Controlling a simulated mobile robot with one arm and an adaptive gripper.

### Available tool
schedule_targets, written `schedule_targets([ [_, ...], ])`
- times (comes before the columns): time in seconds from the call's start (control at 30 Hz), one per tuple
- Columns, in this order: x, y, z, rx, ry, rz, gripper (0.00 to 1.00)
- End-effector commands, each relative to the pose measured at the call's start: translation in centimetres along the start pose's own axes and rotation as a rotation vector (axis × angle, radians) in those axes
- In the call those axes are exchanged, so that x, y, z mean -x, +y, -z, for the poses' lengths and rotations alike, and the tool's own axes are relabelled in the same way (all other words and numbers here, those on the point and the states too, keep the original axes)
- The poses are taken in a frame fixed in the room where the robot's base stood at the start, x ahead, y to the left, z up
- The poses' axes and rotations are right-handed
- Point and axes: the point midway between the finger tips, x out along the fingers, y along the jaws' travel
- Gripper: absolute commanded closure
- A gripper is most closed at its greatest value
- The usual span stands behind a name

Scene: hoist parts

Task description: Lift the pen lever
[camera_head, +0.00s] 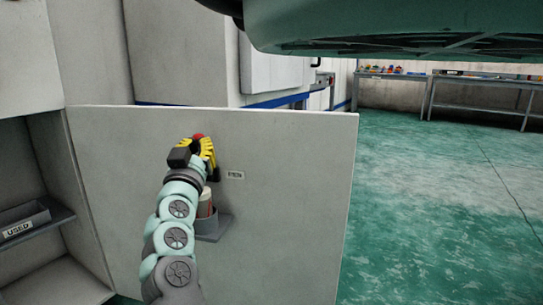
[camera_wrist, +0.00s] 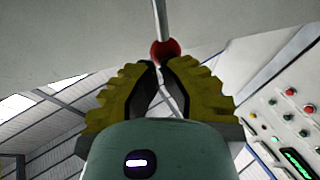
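The lever shows in the wrist view as a thin pale rod with a red ball (camera_wrist: 165,49) at its end. The red ball also shows in the head view (camera_head: 198,136), at the top of my gripper against the grey panel. My gripper (camera_head: 205,147) has yellow ribbed fingers. In the wrist view the fingertips of my gripper (camera_wrist: 163,64) are close together at the ball's lower edge, with a narrow gap between the fingers. I cannot tell whether they clasp the ball. The lever's base on the panel is hidden in the head view.
The upright grey panel (camera_head: 290,190) bears a small label (camera_head: 236,175) right of my gripper. A holder (camera_head: 216,228) with a cylinder in it sits below, partly behind my arm. A shelf marked USED (camera_head: 30,222) is at left. Green floor (camera_head: 440,210) is open at right.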

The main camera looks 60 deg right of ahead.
Motion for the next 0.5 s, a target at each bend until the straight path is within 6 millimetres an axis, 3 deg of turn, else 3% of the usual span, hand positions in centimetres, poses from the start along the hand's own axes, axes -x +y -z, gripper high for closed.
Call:
schedule_targets([
  [0.5,-2.0,0.4,1.0,-0.029,-0.148,-0.001,1.0],
])
